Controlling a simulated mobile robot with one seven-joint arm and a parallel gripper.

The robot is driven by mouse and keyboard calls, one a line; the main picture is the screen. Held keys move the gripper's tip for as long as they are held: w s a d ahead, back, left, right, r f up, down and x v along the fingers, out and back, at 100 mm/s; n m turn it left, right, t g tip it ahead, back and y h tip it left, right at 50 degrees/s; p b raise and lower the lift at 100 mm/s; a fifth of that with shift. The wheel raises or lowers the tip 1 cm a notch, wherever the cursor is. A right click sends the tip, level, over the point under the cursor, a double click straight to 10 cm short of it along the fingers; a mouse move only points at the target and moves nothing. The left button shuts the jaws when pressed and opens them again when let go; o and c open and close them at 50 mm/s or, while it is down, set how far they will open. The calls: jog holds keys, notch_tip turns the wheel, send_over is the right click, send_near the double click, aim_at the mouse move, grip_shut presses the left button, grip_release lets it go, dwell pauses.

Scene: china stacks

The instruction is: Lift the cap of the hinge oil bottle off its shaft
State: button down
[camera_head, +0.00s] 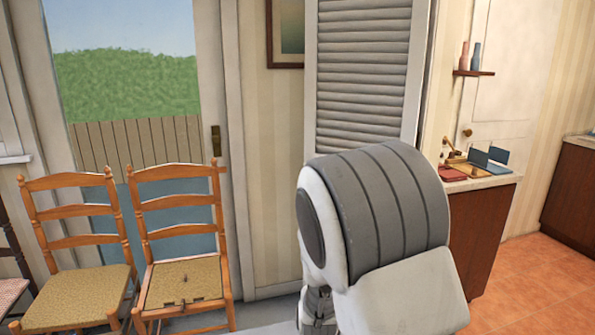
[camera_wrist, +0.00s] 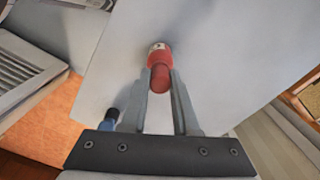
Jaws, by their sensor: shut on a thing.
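In the wrist view a red bottle-shaped thing (camera_wrist: 159,58) with a small pale label is between the fingers of my gripper (camera_wrist: 160,74). Its narrower, darker red round end (camera_wrist: 159,78) points towards the camera. My gripper is shut on this red thing, with one finger on each side. I cannot tell for sure whether it is the hinge oil bottle, or where its cap and shaft meet. In the head view my arm fills the middle right and hides my gripper.
A blue thing (camera_wrist: 109,119) shows left of the fingers in the wrist view. In the head view a small wall shelf (camera_head: 474,73) holds a pink bottle (camera_head: 465,56) and a blue one (camera_head: 476,56). A counter (camera_head: 500,180) stands right; wooden chairs (camera_head: 182,230) stand left.

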jog(key=shift+r+p, duration=2.7)
jog(key=shift+r, duration=0.3)
jog(key=shift+f, duration=0.1)
